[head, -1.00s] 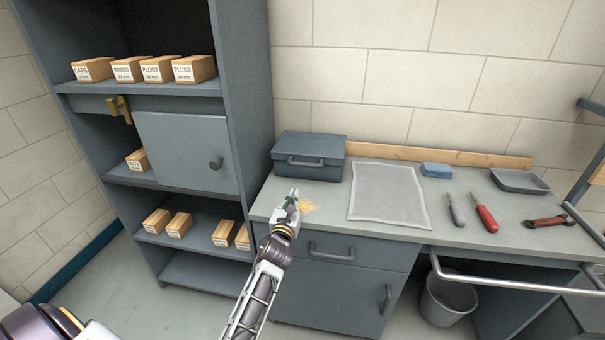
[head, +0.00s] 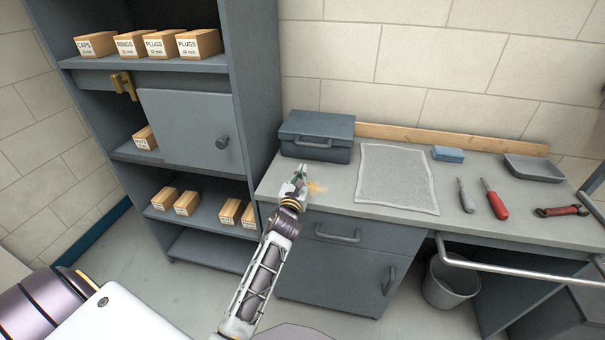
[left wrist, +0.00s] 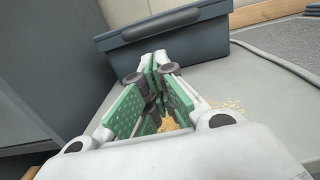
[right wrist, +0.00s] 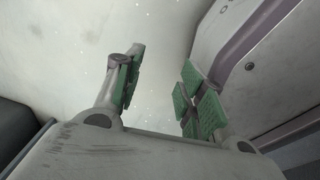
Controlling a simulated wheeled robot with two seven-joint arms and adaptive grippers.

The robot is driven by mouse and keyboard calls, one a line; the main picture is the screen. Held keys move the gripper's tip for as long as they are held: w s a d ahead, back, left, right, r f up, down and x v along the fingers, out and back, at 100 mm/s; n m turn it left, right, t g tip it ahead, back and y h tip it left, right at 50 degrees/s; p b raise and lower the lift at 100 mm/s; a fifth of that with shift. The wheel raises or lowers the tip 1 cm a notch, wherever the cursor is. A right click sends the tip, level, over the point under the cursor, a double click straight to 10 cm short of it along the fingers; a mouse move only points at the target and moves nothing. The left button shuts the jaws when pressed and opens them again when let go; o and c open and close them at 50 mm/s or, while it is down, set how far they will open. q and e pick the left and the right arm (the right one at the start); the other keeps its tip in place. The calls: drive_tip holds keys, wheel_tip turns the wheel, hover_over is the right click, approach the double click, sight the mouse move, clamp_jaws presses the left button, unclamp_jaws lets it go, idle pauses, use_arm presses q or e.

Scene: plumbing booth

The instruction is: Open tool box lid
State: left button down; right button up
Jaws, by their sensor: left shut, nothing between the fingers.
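The tool box (head: 316,136) is a blue-grey box with a closed lid and a handle on its front. It stands at the back left of the bench top, against the wall. My left gripper (head: 302,174) is just in front of it and apart from it, low over the bench. In the left wrist view, the fingers (left wrist: 157,70) point at the tool box (left wrist: 165,50) and are shut with nothing between them. My right gripper (right wrist: 160,85) shows only in its own wrist view, its fingers spread apart and empty over a pale surface.
The grey shelf unit (head: 262,90) rises directly left of the bench. A grey mat (head: 397,178) lies right of the tool box. Farther right are a blue sponge (head: 448,153), a red-handled tool (head: 495,201), a tray (head: 534,168) and a wrench (head: 561,211). Yellowish crumbs lie by my left gripper.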

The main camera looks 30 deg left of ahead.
use_arm(q)
drive_tip(key=shift+x, duration=3.95)
drive_tip(key=shift+w+a, duration=0.1)
drive_tip(key=shift+w, duration=0.45)
use_arm(e)
drive_tip(key=shift+w+a, duration=0.1)
drive_tip(key=shift+a, duration=0.1)
drive_tip(key=shift+d, duration=0.15)
